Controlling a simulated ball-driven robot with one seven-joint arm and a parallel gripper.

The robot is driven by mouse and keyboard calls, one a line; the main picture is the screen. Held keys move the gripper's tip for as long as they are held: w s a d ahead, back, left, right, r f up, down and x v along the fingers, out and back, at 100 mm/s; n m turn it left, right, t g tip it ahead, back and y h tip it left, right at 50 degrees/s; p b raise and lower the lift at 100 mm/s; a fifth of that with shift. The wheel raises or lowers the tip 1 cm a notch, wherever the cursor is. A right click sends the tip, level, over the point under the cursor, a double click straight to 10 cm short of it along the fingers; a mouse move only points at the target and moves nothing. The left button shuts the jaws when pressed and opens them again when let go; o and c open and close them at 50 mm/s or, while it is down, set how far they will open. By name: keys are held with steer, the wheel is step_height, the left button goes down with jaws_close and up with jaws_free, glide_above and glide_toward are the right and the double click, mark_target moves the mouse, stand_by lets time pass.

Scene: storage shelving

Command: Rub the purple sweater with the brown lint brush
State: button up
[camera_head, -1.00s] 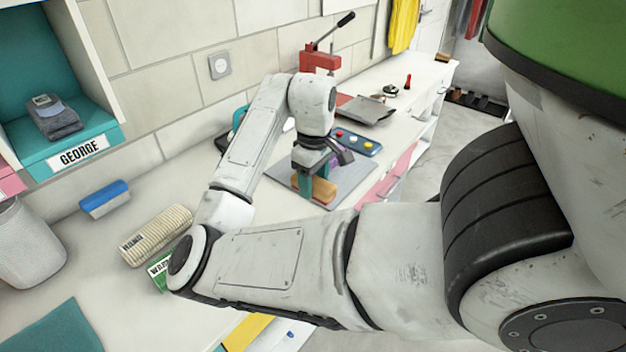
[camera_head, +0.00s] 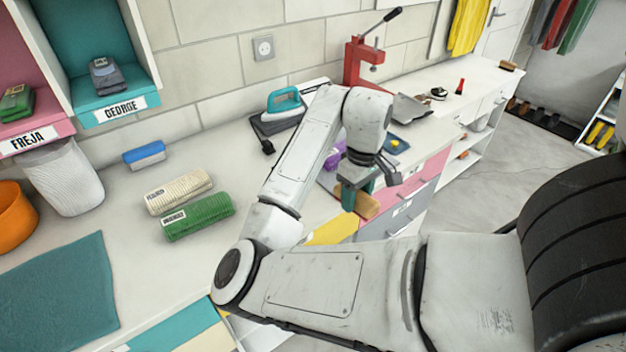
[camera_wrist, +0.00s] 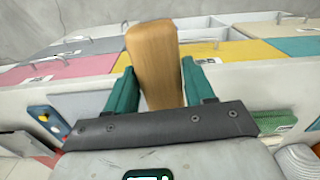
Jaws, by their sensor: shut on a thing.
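My gripper (camera_wrist: 160,90) has its teal fingers shut on the brown brush (camera_wrist: 154,55), a plain wooden-looking block. In the head view the held brush (camera_head: 367,207) hangs in front of the counter's front edge, by the drawer fronts. A purple folded item (camera_head: 334,156), seemingly the sweater, lies on the counter behind my wrist. My arm hides much of it, and I cannot make out its shape. The brush appears apart from it. I do not see the purple item in the wrist view.
A teal iron (camera_head: 285,104) stands behind my arm, with a red press (camera_head: 368,62) farther back. Cream (camera_head: 180,192) and green (camera_head: 198,216) rolled towels and a blue brush (camera_head: 144,155) lie left. Drawers (camera_head: 415,185) line the counter front. Floor is clear at right.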

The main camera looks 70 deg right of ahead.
steer(key=w+a+f+n, duration=0.1)
steer(key=w+a+f, duration=0.5)
steer(key=a, duration=0.5)
steer(key=w+a+f+n, duration=0.2)
steer(key=w+a+f, duration=0.4)
steer(key=a, duration=0.5)
steer(key=w+a+f+n, duration=0.2)
steer(key=w+a+f, duration=0.4)
steer(key=a, duration=0.5)
steer(key=shift+w+a+f, duration=0.15)
steer(key=shift+w+f, duration=0.2)
steer(key=shift+w, duration=0.3)
